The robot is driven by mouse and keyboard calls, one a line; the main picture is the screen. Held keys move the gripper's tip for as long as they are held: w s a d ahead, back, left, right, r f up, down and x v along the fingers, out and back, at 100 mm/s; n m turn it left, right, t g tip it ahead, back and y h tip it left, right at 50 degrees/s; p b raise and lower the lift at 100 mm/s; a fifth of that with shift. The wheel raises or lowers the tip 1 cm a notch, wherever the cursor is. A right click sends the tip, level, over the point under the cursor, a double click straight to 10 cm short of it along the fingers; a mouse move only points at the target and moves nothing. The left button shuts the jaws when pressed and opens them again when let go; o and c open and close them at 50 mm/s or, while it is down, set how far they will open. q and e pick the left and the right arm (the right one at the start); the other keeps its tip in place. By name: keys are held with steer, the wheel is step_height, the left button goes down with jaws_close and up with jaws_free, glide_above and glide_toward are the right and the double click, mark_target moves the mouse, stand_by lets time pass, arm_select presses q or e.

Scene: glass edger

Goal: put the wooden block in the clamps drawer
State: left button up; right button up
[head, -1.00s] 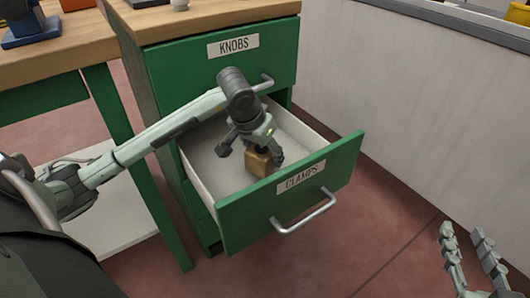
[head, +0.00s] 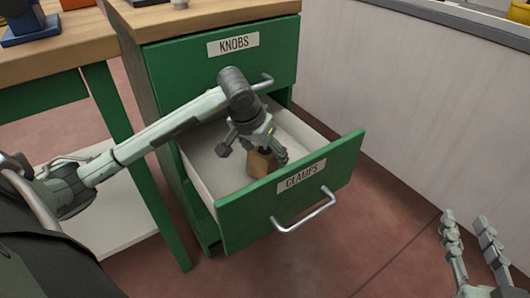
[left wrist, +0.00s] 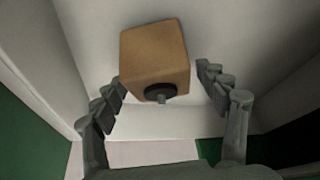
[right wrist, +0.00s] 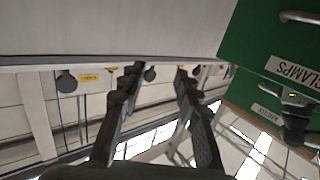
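The wooden block (head: 262,163), light brown with a dark round knob on one face, is inside the open clamps drawer (head: 240,222). In the left wrist view the block (left wrist: 155,50) sits tilted beyond and between the spread fingers, with a gap on each side. My left gripper (head: 252,155) is open, inside the drawer and just above the block. Whether the block rests fully on the drawer floor is hard to tell. My right gripper (head: 465,226) is open and empty, away to the right of the drawer; it also shows in the right wrist view (right wrist: 161,72).
The shut knobs drawer (head: 200,70) is directly above the open one, close to my left arm. A wooden-topped bench (head: 75,55) stands at the left. A pale panel (head: 390,90) stands to the right. Floor (head: 330,260) is clear in front of the drawer.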

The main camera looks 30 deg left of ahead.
arm_select(q)
steer(key=shift+r+p, duration=0.7)
steer(key=shift+p, duration=0.2)
steer(key=v, duration=1.1)
steer(key=shift+s+r+p, duration=0.15)
steer(key=shift+r+p, duration=0.2)
steer(key=shift+r, duration=0.05)
arm_select(e)
steer(key=s+d+f+g+h, duration=0.3)
steer(key=d+f+g, duration=0.2)
steer(key=f, duration=0.5)
steer(key=d, duration=0.2)
steer(key=shift+s+d+f+m+g+h, duration=0.3)
steer(key=shift+f+m+g+h, duration=0.05)
steer(key=shift+m+g+h, duration=0.05)
